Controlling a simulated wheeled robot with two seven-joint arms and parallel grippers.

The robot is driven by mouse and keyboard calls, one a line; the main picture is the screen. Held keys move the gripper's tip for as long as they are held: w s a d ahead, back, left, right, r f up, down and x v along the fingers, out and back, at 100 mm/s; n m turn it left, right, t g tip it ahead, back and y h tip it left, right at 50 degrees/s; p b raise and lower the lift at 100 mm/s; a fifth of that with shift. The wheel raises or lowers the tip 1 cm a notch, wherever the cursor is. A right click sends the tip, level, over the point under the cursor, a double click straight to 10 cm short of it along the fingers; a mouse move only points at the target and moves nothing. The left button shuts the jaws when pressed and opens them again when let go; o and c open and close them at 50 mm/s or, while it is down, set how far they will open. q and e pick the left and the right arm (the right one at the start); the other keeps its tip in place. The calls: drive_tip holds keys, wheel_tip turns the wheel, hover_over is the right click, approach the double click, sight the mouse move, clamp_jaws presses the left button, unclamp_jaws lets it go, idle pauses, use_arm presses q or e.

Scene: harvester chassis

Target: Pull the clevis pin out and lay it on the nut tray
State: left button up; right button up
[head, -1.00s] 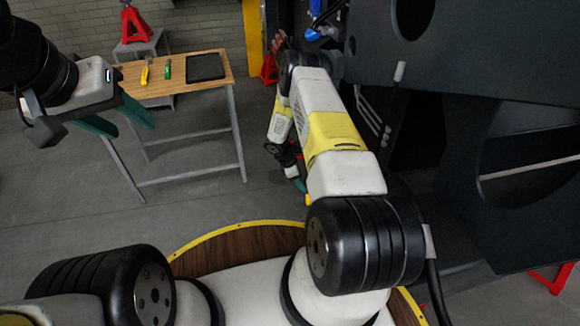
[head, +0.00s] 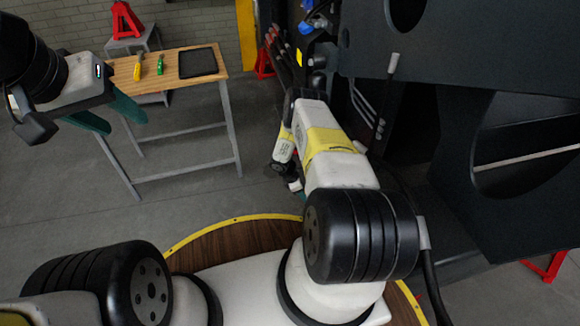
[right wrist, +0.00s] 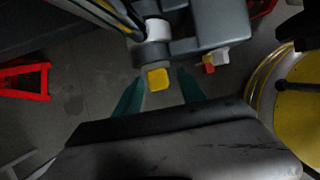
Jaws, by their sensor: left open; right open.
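In the right wrist view a yellow block-shaped end (right wrist: 158,79), which looks like the head of the clevis pin, shows at a grey fork-like part (right wrist: 152,54). The rest of the pin is hidden. My right gripper (right wrist: 160,76) is open, its teal fingers on either side of the yellow end; I cannot tell whether they touch it. In the head view my right arm hides most of that gripper and the pin. The nut tray, a flat black tray (head: 197,62), lies on the wooden table at the back left. My left gripper (head: 107,116) is open and empty, in front of the table.
The wooden table (head: 115,84) also holds a yellow-handled tool (head: 137,70) and a green-handled tool (head: 160,65). A red jack stand (head: 127,20) stands behind it. The dark harvester chassis (head: 460,60) fills the right side, close to my right arm. Open floor lies between.

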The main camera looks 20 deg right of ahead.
drive_tip(key=shift+c, duration=0.2)
clamp_jaws()
drive_tip(key=a, duration=0.9)
drive_tip(key=shift+w+a, duration=0.15)
drive_tip(key=shift+w, duration=0.1)
idle(0.9)
idle(0.6)
